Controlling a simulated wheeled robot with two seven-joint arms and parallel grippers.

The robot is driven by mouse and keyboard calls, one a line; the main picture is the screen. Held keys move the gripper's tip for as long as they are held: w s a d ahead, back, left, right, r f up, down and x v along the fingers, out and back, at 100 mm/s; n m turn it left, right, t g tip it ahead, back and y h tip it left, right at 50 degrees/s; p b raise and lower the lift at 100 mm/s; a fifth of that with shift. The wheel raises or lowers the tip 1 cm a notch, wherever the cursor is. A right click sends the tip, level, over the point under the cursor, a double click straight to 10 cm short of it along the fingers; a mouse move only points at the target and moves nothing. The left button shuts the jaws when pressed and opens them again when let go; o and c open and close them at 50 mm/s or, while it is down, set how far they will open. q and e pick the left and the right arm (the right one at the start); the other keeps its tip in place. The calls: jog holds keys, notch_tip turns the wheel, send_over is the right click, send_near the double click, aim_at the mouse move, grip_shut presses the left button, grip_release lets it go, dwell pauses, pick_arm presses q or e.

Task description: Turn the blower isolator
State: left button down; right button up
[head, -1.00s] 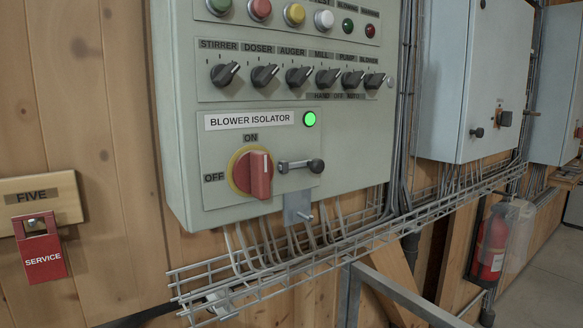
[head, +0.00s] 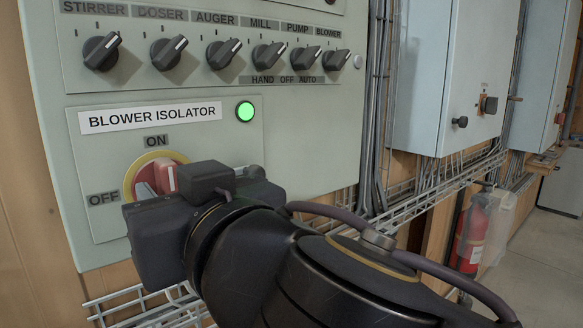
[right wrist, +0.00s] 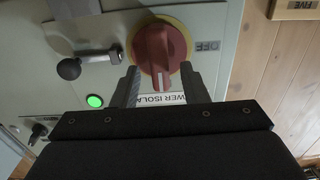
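The blower isolator is a red rotary handle (head: 165,180) on a yellow ring, below the "BLOWER ISOLATOR" label (head: 150,118). The handle stands upright, pointing to ON; its lower part is hidden behind my right gripper (head: 165,205) in the head view. In the right wrist view the handle (right wrist: 158,48) lies between the two fingers of my right gripper (right wrist: 159,76), with gaps on both sides. The fingers are open; I cannot tell how deep they reach around it. The green lamp (head: 245,111) is lit. My left gripper is not in view.
A lever with a dark ball knob (right wrist: 69,68) sticks out beside the isolator. A row of black selector knobs (head: 222,53) is above. A wire cable tray (head: 150,305) runs below the panel. A grey cabinet (head: 450,70) and a fire extinguisher (head: 470,235) are at right.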

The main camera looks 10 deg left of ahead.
jog(key=shift+w+a, duration=0.45)
jog(key=shift+a, duration=0.05)
grip_shut()
